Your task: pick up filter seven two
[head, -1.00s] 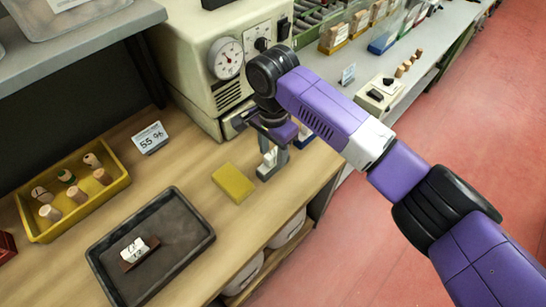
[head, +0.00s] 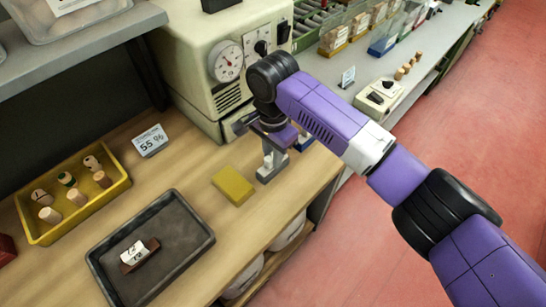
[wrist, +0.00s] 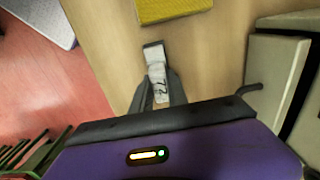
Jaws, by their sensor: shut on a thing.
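My gripper (wrist: 157,92) is shut on a small whitish labelled piece (wrist: 156,70). Its dark marks look like "72", so it appears to be filter seven two. The fingers stand on either side of it. In the head view my gripper (head: 271,160) points down close over the wooden bench, right of a yellow block (head: 233,186).
A dark tray (head: 180,232) holds a brown piece with a white label (head: 136,254). A yellow bin (head: 38,236) holds several corks. A "55 %" card (head: 151,141) stands behind. A cream machine with gauges (head: 215,85) stands close behind my gripper. The bench's front edge is near.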

